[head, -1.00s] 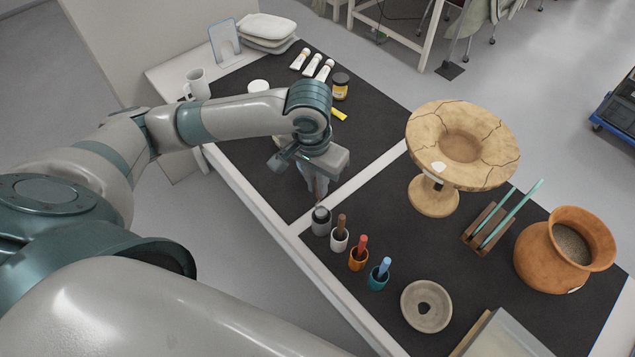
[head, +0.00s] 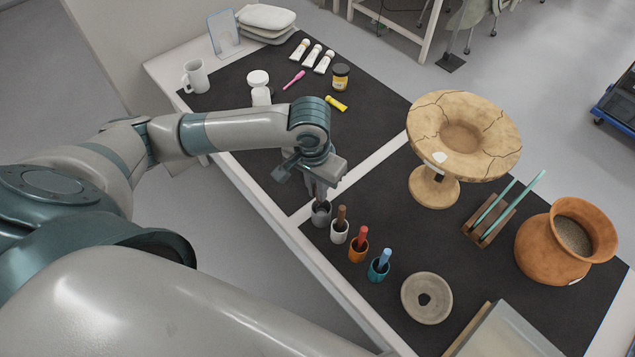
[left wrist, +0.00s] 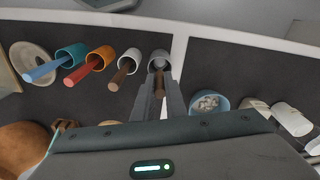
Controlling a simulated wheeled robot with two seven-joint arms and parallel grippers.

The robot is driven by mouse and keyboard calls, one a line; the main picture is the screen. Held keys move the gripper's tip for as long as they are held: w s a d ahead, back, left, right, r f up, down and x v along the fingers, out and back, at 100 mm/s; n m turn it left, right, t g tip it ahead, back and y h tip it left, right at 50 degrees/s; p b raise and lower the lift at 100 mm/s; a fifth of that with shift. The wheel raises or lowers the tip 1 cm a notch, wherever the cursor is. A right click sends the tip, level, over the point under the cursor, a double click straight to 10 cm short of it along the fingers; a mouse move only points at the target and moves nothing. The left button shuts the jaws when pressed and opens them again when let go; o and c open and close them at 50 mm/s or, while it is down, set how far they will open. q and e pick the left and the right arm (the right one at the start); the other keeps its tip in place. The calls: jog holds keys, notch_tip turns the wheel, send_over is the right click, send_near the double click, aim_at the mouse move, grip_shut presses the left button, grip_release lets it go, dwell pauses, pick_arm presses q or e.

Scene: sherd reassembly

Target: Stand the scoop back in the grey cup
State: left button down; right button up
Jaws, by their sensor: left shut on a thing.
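My left gripper (head: 321,190) is shut on the scoop (left wrist: 159,84), whose brown handle shows between the two fingers in the left wrist view. The gripper points down over the grey cup (head: 321,216), which stands at the table's near edge. In the left wrist view the grey cup (left wrist: 159,61) lies straight beyond the fingertips, and the scoop's far end is at its mouth. I cannot tell how deep it sits inside. In the head view the fingers mostly hide the scoop. My right gripper is not in view.
A white cup (head: 340,233) with a brown handle stands close beside the grey cup. An orange cup (head: 358,252) with a red handle and a teal cup (head: 378,271) with a blue handle follow. A cracked tan vessel (head: 464,137) stands behind. A bowl (left wrist: 209,103) holds white bits.

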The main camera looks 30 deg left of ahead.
pick_arm(q)
jog(key=shift+f, duration=0.2)
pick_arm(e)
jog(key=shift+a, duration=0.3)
pick_arm(q)
jog(key=c, duration=1.7)
grip_release()
jog(key=shift+r, duration=0.15)
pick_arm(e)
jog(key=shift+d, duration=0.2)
pick_arm(q)
jog(key=shift+r, duration=0.55)
jog(key=r, duration=0.5)
jog(key=s+r, duration=0.1)
jog(key=r, duration=0.4)
jog(key=r+b, duration=0.1)
jog(key=r, duration=0.5)
jog(key=shift+s+a, duration=0.15)
jog(key=shift+a, duration=0.1)
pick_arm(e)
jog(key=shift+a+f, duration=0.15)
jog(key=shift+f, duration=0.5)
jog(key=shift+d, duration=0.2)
pick_arm(q)
jog(key=shift+f, duration=0.1)
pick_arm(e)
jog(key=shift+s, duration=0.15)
